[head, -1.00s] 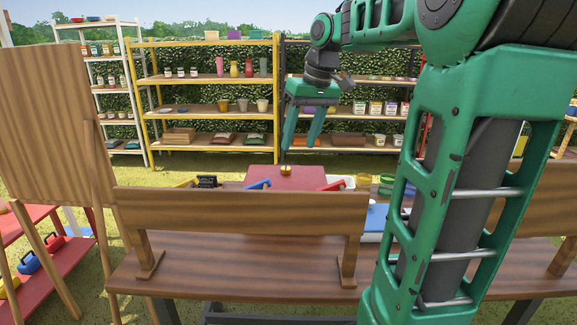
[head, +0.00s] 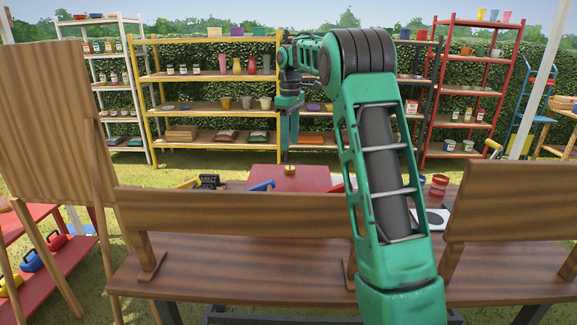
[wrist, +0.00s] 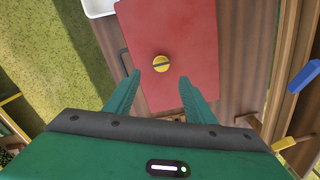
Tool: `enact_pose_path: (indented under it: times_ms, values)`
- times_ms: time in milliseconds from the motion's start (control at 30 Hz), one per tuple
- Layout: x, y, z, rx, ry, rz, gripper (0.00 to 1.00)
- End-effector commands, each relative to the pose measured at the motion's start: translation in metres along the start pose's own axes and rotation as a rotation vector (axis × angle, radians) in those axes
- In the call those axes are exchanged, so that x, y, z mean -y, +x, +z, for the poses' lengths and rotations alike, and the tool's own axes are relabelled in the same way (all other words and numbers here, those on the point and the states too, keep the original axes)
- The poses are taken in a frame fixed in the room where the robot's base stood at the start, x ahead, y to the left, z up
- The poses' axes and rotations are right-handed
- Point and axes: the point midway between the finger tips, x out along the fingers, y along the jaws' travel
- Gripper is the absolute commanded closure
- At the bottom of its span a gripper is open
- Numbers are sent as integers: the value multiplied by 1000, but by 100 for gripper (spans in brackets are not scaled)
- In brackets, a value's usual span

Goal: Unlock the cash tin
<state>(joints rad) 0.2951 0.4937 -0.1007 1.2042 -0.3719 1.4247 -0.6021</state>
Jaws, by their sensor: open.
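The cash tin is a flat red box (head: 304,178) on the table behind the wooden board. A round yellow knob with a dark slot (wrist: 161,63) sits on its top; in the head view the knob (head: 290,170) shows just below my gripper. My gripper (wrist: 157,85) points down over the tin, fingers apart and empty. In the wrist view the knob lies between the two fingers' lines, a little beyond their tips. I cannot tell the exact height gap. The tin's front is partly hidden by the board in the head view.
A long wooden board (head: 240,214) stands in front of the tin. Blue (head: 262,185) and yellow (head: 187,184) handled items and a small dark sign (head: 208,182) lie left of the tin. Shelves (head: 208,107) stand behind.

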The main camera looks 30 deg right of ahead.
Motion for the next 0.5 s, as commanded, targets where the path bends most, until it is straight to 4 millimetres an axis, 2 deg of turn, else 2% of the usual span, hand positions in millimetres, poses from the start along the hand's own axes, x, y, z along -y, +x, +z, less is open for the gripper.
enact_pose_path:
  times_ms: [300,500]
  values:
    - [2,56,0,3,0,-2,50]
    - [2,82,0,1,0,-1,50]
